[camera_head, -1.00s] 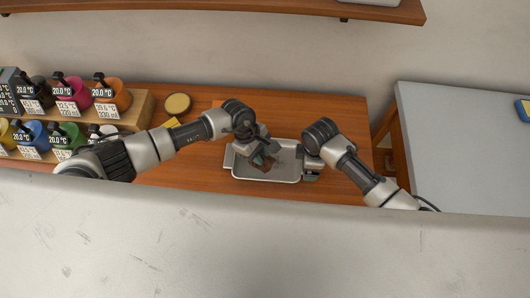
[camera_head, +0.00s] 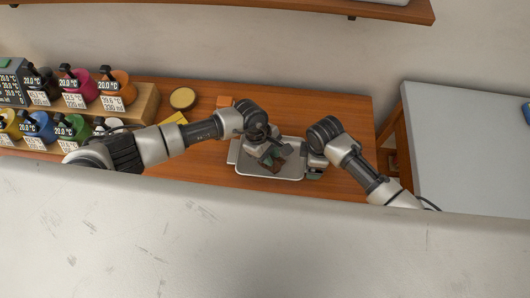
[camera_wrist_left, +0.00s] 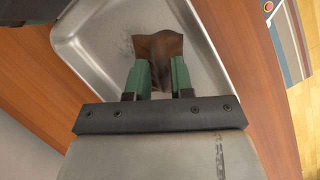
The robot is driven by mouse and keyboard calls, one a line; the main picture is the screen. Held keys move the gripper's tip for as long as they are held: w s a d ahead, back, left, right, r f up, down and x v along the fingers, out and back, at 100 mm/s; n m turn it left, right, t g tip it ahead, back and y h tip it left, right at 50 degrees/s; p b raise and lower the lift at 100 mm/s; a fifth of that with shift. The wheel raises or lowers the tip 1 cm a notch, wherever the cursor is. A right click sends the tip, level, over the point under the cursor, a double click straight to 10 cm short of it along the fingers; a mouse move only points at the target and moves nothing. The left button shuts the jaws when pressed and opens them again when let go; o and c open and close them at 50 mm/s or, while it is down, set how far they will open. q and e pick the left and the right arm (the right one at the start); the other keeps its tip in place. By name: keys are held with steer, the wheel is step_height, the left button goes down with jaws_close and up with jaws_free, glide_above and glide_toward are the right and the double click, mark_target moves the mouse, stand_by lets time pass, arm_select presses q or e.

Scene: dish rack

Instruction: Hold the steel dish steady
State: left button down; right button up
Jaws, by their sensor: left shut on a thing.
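The steel dish (camera_head: 240,173) is a shallow rectangular metal tray lying on the wooden table. It also shows in the left wrist view (camera_wrist_left: 88,48). My left gripper (camera_head: 272,160) is over the dish. In the left wrist view its two green fingers (camera_wrist_left: 157,78) are shut on a crumpled brown cloth-like piece (camera_wrist_left: 158,46), which is inside the dish. Whether the piece touches the dish floor is unclear. My right gripper (camera_head: 314,170) is at the dish's right edge. Its fingertips are too small and hidden to show whether they are shut on the rim.
Several coloured cups with labels stand on a wooden stepped stand (camera_head: 145,103) at the left. A round yellowish tin (camera_head: 182,98), a yellow piece (camera_head: 175,118) and an orange block (camera_head: 225,101) are behind my left arm. A grey-topped table (camera_head: 460,150) stands at the right.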

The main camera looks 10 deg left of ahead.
arm_select(q)
steer(key=shift+d, duration=1.3)
steer(key=shift+a+f, duration=0.15)
steer(key=shift+a, duration=1.35)
steer(key=shift+s+a, duration=0.1)
steer(key=shift+a, duration=1.1)
steer(key=shift+w+d+r, duration=0.1)
steer(key=shift+w, duration=0.55)
steer(key=shift+w+d+r, duration=0.1)
steer(key=shift+w, duration=0.55)
steer(key=shift+d+f, duration=0.1)
steer(key=shift+d, duration=2.35)
steer(key=shift+a+f, duration=0.1)
steer(key=shift+a, duration=1.45)
steer(key=shift+s+a, duration=0.1)
steer(key=shift+a, duration=1)
